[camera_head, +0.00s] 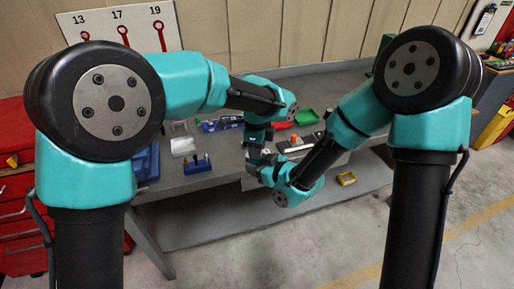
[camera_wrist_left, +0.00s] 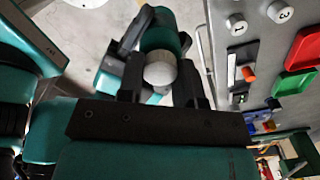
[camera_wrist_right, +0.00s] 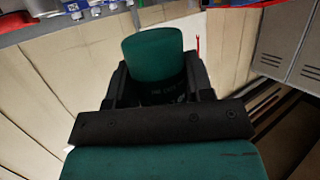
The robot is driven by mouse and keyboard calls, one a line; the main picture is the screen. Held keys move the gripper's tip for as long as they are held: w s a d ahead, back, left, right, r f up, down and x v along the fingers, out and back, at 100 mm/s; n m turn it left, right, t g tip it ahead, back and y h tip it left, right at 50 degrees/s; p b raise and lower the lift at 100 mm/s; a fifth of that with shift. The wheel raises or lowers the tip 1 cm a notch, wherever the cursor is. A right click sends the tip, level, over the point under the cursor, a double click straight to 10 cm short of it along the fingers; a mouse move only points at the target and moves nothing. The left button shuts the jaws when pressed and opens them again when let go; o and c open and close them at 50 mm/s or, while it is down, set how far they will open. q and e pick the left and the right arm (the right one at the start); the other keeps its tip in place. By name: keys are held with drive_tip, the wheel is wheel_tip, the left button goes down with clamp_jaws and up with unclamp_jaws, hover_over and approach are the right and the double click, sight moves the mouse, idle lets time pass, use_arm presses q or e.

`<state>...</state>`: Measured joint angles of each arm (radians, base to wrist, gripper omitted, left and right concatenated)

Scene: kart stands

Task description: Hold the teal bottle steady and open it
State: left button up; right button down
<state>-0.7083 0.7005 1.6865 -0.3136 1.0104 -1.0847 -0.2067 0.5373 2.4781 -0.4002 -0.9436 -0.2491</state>
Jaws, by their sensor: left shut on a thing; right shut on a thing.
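The teal bottle (camera_wrist_right: 152,52) shows in the right wrist view between the fingers of my right gripper (camera_wrist_right: 160,88). My right gripper is shut on its body; dark print shows near the fingers. In the left wrist view, a round white cap (camera_wrist_left: 160,69) is between the fingers of my left gripper (camera_wrist_left: 163,84), which is shut on it. The bottle's teal body (camera_wrist_left: 164,36) is beyond the cap, between the right gripper's dark fingers. In the head view the arms mostly hide the bottle and cap.
The grey workbench (camera_head: 215,183) lies beside and behind the grippers. It carries a green tray (camera_head: 306,117), a red tray (camera_head: 281,125), a blue bin (camera_head: 146,163) and small parts. A yellow item (camera_head: 346,178) lies at right. Open floor is in front.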

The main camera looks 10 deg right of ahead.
use_arm(q)
drive_tip(key=o, duration=1)
drive_tip(key=shift+r, duration=2.3)
drive_tip(key=shift+c, duration=0.3)
drive_tip(key=m, duration=0.1)
drive_tip(key=r+m, duration=0.1)
drive_tip(key=m, duration=0.1)
drive_tip(key=shift+r, duration=0.3)
drive_tip(key=r+m, duration=0.1)
drive_tip(key=m, duration=0.3)
drive_tip(key=shift+r, duration=0.4)
drive_tip(key=shift+f, duration=0.1)
